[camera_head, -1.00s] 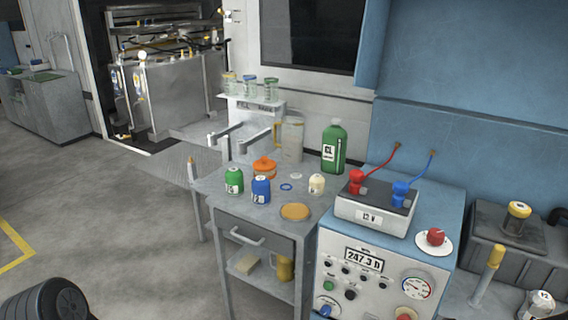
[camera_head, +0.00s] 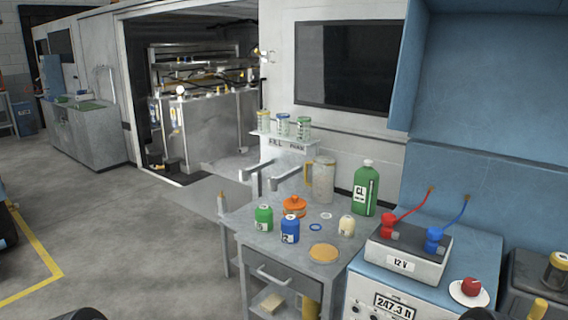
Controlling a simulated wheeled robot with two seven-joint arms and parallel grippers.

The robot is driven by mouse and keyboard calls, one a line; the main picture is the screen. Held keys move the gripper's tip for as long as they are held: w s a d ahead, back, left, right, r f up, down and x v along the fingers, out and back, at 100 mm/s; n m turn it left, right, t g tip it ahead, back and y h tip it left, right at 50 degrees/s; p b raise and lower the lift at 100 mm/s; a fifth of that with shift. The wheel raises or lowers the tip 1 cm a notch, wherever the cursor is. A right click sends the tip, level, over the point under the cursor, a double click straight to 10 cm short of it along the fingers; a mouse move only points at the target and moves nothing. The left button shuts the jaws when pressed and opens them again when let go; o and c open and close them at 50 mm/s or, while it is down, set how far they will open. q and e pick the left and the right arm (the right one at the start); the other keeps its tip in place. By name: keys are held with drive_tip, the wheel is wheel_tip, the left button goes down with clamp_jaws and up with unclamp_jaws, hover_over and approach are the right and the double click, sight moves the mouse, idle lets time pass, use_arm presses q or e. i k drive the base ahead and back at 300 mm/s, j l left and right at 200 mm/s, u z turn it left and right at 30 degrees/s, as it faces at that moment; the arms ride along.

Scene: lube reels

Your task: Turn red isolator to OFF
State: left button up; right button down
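A red knob (camera_head: 471,287) on a round white plate sits on top of the blue cabinet (camera_head: 486,256) at the lower right, beside the 12 V battery box. It looks like the red isolator. Its handle direction and any ON or OFF marking are too small to tell. Neither of my grippers shows; only dark rounded parts, perhaps of my arms, reach in at the bottom edge. Nothing is seen touching the knob.
The 12 V box (camera_head: 403,262) carries a red and a blue terminal with cables. A grey cart (camera_head: 262,237) holds green and blue bottles, an orange pot and a jug. A large green bottle (camera_head: 365,188) stands behind. Open floor (camera_head: 120,235) lies left.

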sight(471, 286)
drive_tip(key=z, duration=1.3)
drive_tip(key=i+l, duration=0.05)
